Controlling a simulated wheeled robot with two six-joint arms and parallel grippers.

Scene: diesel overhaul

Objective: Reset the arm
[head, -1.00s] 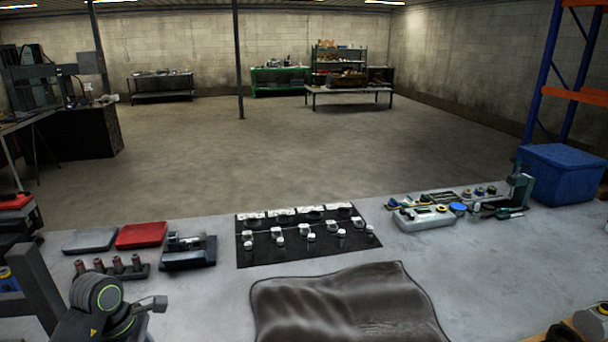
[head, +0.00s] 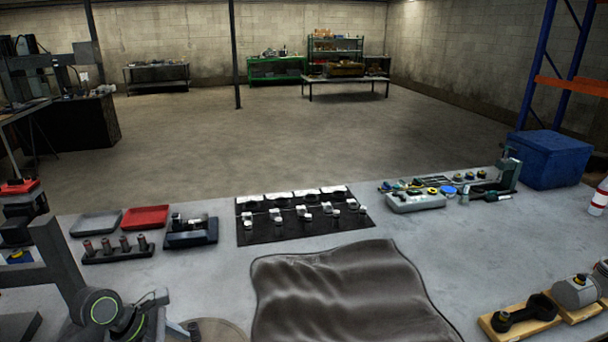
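Dark links of my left arm, with a green-ringed joint, come in at the lower left of the head view. A small grey part sticks out beside the joint. I see no fingertips of my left gripper; the arm runs out at the bottom edge. My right arm and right gripper are not in view. The arm links are over the near left part of the grey bench (head: 200,270).
A dark brown sheet (head: 340,295) lies at front centre, before a black mat (head: 290,237) with several metal parts. A red tray (head: 145,217) is at left, a blue crate (head: 552,160) at right. Wooden blocks (head: 520,317) carry parts at front right.

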